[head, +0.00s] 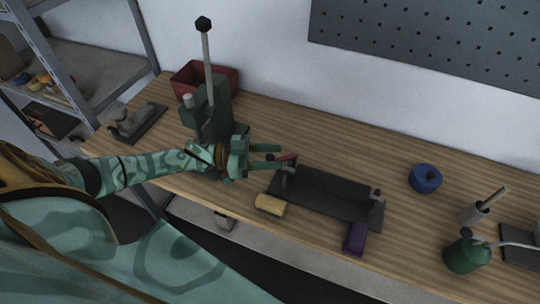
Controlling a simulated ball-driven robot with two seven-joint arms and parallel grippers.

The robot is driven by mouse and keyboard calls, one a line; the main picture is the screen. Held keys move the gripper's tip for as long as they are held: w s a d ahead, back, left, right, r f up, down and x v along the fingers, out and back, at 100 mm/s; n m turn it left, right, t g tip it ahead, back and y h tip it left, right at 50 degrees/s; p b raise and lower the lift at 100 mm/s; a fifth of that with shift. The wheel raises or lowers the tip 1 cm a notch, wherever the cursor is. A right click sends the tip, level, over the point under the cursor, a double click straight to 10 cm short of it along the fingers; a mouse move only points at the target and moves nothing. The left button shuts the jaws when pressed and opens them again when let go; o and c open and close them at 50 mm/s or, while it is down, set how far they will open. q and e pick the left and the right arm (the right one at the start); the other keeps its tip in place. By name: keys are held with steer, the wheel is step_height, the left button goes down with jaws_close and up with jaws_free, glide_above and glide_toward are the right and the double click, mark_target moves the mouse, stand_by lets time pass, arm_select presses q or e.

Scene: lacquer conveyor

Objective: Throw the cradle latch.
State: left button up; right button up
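The cradle (332,185) is a long dark tray on the wooden bench, with a grey upright post near each end. My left gripper (279,157) reaches in from the left at the cradle's left end. Its two fingers are apart and point right, with their tips close to the red piece. I cannot tell whether they touch it. My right gripper is not in view.
A yellow block (270,205) and a purple block (355,238) lie along the cradle's front side. A dark green press with a tall lever (208,60) stands behind my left gripper. A blue round container (425,178) and a green oil can (466,256) stand to the right.

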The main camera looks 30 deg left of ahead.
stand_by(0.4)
arm_select(q)
steer(key=shift+b+v, duration=1)
steer(key=shift+v, duration=7.2)
steer(key=shift+c, duration=0.3)
